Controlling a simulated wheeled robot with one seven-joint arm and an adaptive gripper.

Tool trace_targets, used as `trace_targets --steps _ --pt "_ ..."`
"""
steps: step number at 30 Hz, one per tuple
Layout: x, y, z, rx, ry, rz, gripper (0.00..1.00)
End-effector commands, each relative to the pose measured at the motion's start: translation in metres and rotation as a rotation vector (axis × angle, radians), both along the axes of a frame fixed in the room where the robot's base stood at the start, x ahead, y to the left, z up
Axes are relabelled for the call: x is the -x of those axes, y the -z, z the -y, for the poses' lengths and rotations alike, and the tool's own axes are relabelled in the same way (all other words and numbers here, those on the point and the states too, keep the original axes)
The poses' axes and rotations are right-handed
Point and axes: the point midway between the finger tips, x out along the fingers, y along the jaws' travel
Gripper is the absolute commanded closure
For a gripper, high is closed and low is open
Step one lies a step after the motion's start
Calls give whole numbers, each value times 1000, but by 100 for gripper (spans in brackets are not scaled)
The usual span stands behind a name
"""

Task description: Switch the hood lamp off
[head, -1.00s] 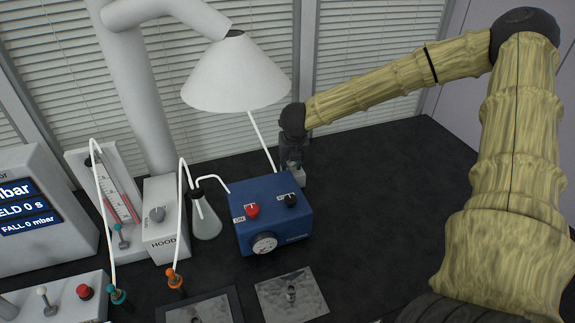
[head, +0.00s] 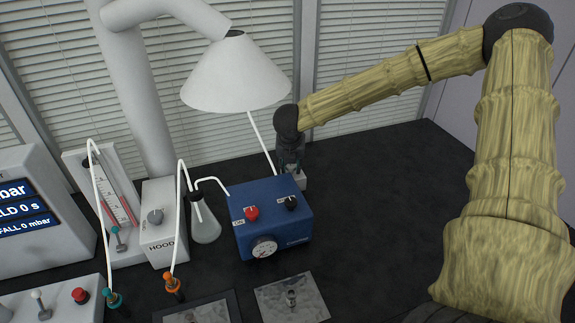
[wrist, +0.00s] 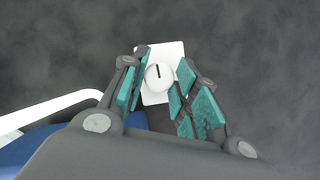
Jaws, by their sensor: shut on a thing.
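A small white box with a round white knob (wrist: 159,77) stands on the dark bench behind the blue box; the knob has a black pointer line. In the head view the white box (head: 300,182) is mostly hidden by my gripper (head: 291,163). My gripper comes down from above, and in the wrist view its teal-padded fingers (wrist: 160,80) are shut on the knob from left and right. No label shows on this box. The white conical hood (head: 235,75) hangs left of my gripper; its underside and any lamp are hidden.
A blue box (head: 270,225) with red and black knobs and a gauge stands in front of my gripper. Left are a flask (head: 205,222), a box marked HOOD (head: 165,240) with a grey knob, and a display (head: 35,220). White tubes run between things. The bench right is clear.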

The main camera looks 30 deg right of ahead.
Motion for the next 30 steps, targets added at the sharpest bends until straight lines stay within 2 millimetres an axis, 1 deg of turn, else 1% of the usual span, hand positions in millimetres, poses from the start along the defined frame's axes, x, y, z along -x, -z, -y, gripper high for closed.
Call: trace_targets --steps 18,19,21,22,30 --pt "-1 -1 -2 -4 1 4 94" --pt "-1 -1 -2 -4 1 4 65" --pt "-1 -1 -2 -4 1 3 52" --pt "0 -1 -1 -4 1 3 49" --pt "1 0 1 -2 6 1 49"
